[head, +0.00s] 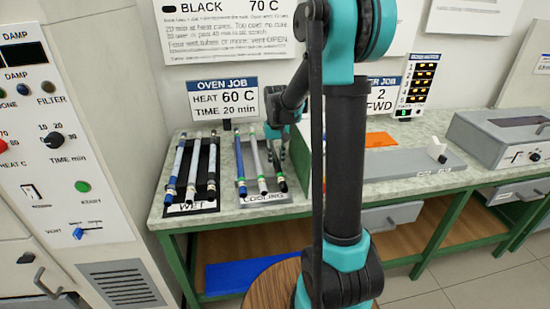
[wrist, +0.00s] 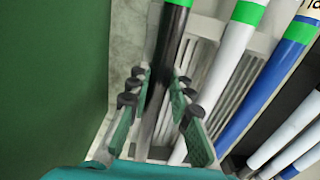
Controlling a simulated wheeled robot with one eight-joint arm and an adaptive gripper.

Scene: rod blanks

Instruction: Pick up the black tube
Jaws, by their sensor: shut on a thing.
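The black tube (wrist: 172,40), with a green band near the top of the picture, runs between the two fingers of my gripper (wrist: 160,92) in the wrist view. The fingers are shut on it. In the head view the black tube (head: 280,178) is the rightmost in the grey COOLING tray (head: 266,198), and my gripper (head: 279,158) is at it from above, partly hidden by my arm. The tube still lines up with the tray; I cannot tell whether it is raised off it.
A white tube (wrist: 222,70) and a blue tube (wrist: 265,90), both green-banded, lie beside the black one. The black WET tray (head: 190,207) with several tubes is to the left in the head view. A grey box (head: 500,140) stands far right on the bench (head: 228,165).

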